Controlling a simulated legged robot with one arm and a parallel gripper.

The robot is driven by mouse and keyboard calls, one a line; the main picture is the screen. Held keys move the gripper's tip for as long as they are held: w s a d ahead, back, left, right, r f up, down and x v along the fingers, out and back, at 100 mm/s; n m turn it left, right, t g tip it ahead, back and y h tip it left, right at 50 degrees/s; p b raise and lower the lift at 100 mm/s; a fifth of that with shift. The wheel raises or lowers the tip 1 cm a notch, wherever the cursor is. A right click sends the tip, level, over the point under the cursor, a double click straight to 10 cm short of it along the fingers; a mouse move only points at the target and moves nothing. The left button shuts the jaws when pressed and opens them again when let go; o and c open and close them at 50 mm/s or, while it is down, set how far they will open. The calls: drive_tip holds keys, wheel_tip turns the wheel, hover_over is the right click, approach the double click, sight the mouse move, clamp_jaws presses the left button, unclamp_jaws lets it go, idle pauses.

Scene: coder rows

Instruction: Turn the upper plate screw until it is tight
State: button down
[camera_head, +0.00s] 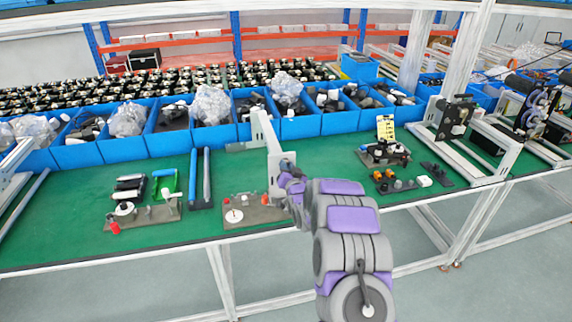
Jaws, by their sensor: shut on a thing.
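A white upright plate (272,147) stands on the green bench, on a grey base (243,146). My gripper (282,182) is at the front face of this plate, low on its right part. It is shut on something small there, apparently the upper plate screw. The jaws and my wrist hide the screw, so I cannot tell how deep it sits. My grey and purple arm reaches up to the plate from the lower right.
A grey fixture board (262,216) with a white disc lies just below and left of my gripper. Another fixture (150,215) is further left, beside blue and green rods. Blue bins (175,138) line the back.

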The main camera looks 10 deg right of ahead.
drive_tip(key=c, duration=1.1)
unclamp_jaws()
drive_tip(key=n+b, duration=0.2)
drive_tip(key=n, duration=0.8)
drive_tip(key=shift+d+b, duration=0.1)
drive_tip(key=shift+b, duration=0.3)
clamp_jaws()
